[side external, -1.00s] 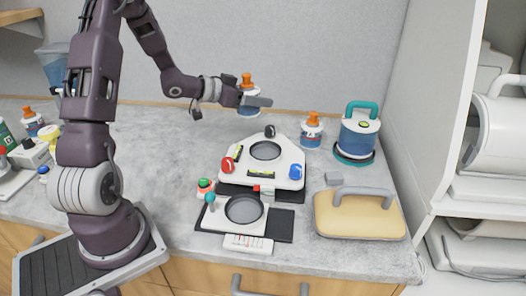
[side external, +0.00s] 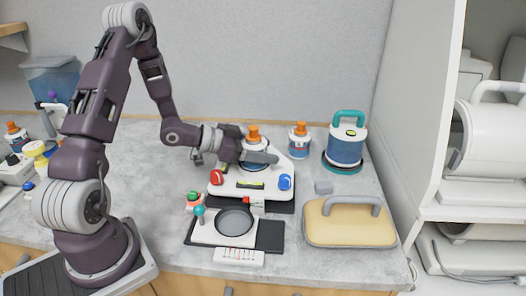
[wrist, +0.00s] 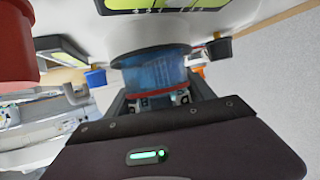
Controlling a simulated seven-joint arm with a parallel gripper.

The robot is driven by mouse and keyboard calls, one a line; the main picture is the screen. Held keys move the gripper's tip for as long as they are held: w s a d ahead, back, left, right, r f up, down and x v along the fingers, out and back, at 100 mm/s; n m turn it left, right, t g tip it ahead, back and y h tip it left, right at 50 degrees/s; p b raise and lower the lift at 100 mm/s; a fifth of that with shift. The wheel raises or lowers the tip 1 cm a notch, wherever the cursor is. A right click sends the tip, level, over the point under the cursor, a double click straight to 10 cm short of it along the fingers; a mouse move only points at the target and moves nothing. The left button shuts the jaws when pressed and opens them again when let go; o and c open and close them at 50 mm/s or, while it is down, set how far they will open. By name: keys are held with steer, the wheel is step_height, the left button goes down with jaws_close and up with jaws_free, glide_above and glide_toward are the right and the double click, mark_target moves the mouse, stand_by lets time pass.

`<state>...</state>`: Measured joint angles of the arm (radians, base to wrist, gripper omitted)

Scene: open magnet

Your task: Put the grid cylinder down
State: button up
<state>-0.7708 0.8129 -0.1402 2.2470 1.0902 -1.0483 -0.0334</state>
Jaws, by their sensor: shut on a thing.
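The held cylinder, which I take for the grid cylinder, has an orange knob (side external: 253,132) and a blue translucent body (wrist: 155,72). My gripper (side external: 260,157) is shut on it from the left in the side view. The cylinder is upright over the round dark recess of the white levelling platform (side external: 225,188). The gripper hides most of the recess, so I cannot tell whether the base touches it. In the wrist view the blue body sits between my fingers, close against the white platform (wrist: 150,30).
A similar orange-topped bottle (side external: 299,142) stands just behind right. A teal-handled blue canister (side external: 346,145) is farther right. A white stand with an empty round dish (side external: 234,222) is in front.

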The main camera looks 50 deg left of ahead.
steer(key=shift+f, duration=0.35)
steer(key=o, duration=1.7)
steer(key=shift+f, duration=0.1)
